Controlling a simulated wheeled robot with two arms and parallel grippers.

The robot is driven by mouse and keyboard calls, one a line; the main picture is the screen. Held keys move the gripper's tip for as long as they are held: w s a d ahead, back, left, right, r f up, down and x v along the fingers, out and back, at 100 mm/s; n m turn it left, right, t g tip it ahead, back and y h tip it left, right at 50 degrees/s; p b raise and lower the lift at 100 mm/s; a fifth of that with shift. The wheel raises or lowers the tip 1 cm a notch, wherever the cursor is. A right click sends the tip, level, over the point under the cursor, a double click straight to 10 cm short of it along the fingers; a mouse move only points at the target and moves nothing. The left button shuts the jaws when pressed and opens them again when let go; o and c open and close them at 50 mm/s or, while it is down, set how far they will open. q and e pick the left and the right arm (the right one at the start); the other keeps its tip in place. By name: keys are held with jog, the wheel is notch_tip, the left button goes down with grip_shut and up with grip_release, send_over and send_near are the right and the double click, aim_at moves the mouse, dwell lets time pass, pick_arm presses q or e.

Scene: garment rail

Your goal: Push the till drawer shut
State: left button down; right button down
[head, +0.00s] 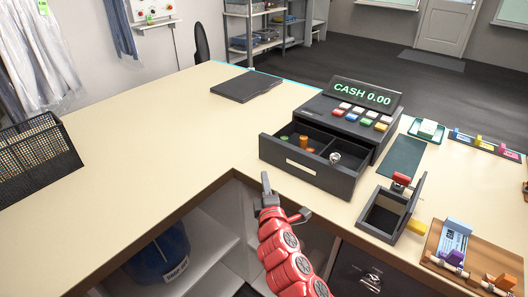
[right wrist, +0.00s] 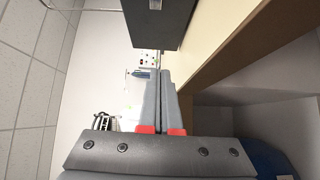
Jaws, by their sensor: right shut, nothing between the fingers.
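The grey till (head: 355,103) stands on the counter, its display reading CASH 0.00. Its drawer (head: 300,171) is pulled out toward me, with green and orange coin stacks in its left part and a small silver object at its right. My right gripper (head: 265,178) is shut and empty, in front of the counter edge, just below and left of the drawer front, apart from it in the head view. In the right wrist view the closed fingers (right wrist: 162,76) point toward a dark block (right wrist: 155,22), which appears to be the drawer. My left gripper is not in view.
The counter (head: 165,122) is clear left of the till, except for a dark flat pad (head: 246,86) and a black mesh basket (head: 36,157). Right of the drawer stand an open dark box (head: 385,214) and a wooden tray (head: 440,268). Open shelves lie below the counter.

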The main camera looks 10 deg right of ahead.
aim_at(269, 153)
jog(key=w, duration=0.3)
jog(key=w+p, duration=0.1)
jog(key=w, duration=0.5)
jog(key=shift+w+d+r+p, duration=0.1)
jog(key=shift+d+r+p, duration=0.2)
jog(key=shift+d+p, duration=0.1)
jog(key=shift+w+d+f+p, duration=0.1)
jog(key=shift+w+d+p, duration=0.45)
jog(key=shift+w+d, duration=0.9)
jog(key=shift+d, duration=0.25)
